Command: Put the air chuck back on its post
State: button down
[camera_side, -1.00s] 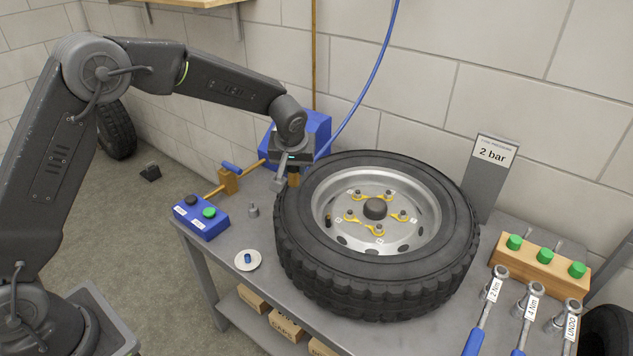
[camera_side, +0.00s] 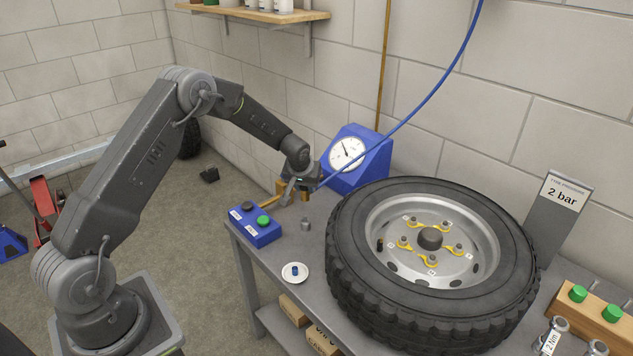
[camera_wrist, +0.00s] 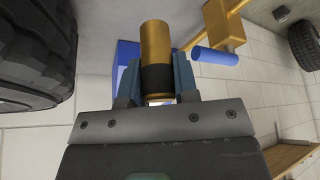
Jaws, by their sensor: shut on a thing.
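My gripper (camera_side: 297,193) is shut on the air chuck, a brass cylinder with a black band. In the wrist view the chuck (camera_wrist: 155,45) sits between the two fingers of my gripper (camera_wrist: 157,82). In the side view the chuck is small and partly hidden by the fingers. The blue hose (camera_side: 438,87) runs down from the upper right to near my gripper. A short grey post (camera_side: 305,224) stands on the bench just below my gripper in the side view. The chuck appears above the bench, apart from this post.
The tyre and wheel (camera_side: 430,265) lie right of my gripper. A blue gauge box (camera_side: 362,165) stands behind. A blue button box (camera_side: 255,230) and a white dish (camera_side: 295,278) are near the bench's left edge. A brass block with a blue handle (camera_wrist: 215,55) is close to the chuck.

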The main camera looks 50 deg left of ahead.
aim_at(306, 199)
jog(key=shift+f, duration=2.5)
jog(key=shift+f, duration=0.2)
jog(key=shift+f, duration=1.4)
jog(key=shift+c, duration=1.6)
grip_release()
jog(key=shift+r, duration=4)
